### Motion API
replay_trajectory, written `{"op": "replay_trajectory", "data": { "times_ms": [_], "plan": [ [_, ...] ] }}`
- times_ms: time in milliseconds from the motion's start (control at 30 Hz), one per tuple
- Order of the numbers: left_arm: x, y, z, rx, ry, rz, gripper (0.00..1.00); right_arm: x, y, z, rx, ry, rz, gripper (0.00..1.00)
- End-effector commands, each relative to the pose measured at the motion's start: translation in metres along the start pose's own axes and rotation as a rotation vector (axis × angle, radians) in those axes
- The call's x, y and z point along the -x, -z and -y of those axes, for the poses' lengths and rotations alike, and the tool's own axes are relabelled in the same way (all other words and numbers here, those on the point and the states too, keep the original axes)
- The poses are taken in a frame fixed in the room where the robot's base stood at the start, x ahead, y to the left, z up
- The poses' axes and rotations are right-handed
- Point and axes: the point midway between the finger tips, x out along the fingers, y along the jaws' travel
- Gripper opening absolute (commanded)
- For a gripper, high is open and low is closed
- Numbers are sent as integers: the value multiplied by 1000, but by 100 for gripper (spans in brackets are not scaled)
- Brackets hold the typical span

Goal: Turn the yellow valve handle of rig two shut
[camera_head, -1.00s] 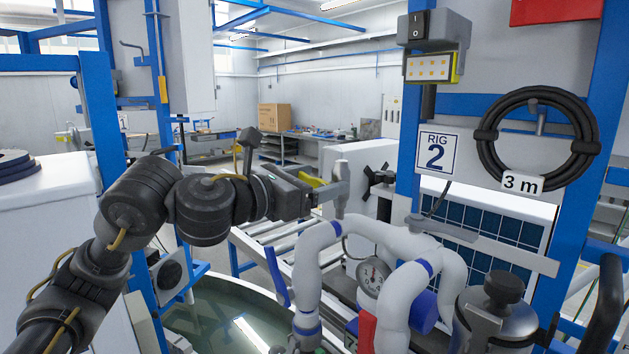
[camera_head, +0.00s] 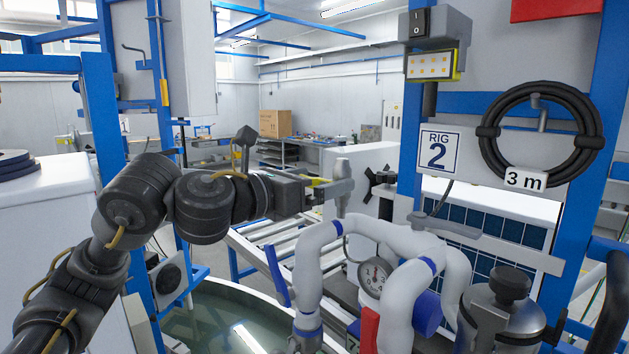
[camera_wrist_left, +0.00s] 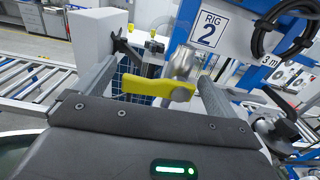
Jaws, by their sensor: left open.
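The yellow valve handle (camera_wrist_left: 155,88) lies across the gap between the two fingers of my left gripper (camera_wrist_left: 154,77) in the left wrist view. The fingers are open, one on each side of the handle; I cannot tell whether either touches it. The handle's right end meets a grey metal valve body (camera_wrist_left: 183,64). In the head view, my left gripper (camera_head: 335,186) is above the white pipework, and only a small part of the yellow handle (camera_head: 318,183) shows behind it. The rig two sign (camera_head: 437,151) is to the right. My right gripper is not in view.
White bent pipes (camera_head: 400,240) with a dial gauge (camera_head: 374,276) stand just below and right of the gripper. A round water tank (camera_head: 215,320) is below. A coiled black hose (camera_head: 538,135) hangs at right. A roller conveyor (camera_head: 262,232) runs behind.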

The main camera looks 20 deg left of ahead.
Motion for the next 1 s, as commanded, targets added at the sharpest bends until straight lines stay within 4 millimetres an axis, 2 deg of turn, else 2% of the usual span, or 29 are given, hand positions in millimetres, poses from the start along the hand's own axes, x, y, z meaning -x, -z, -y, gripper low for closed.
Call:
{"op": "replay_trajectory", "data": {
  "times_ms": [133,233,600,700,833,1000],
  "plan": [
    [2,-1,0,-1,0,1,95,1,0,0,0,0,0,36],
    [12,-2,0,-4,0,1,95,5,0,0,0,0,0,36],
    [83,-2,-1,-5,-2,0,95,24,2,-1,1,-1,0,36],
    [96,2,-1,-5,0,3,95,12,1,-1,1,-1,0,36],
    [106,2,-1,-3,-1,1,95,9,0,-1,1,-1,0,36],
    [108,0,0,0,0,0,95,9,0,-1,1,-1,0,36]
  ]
}}
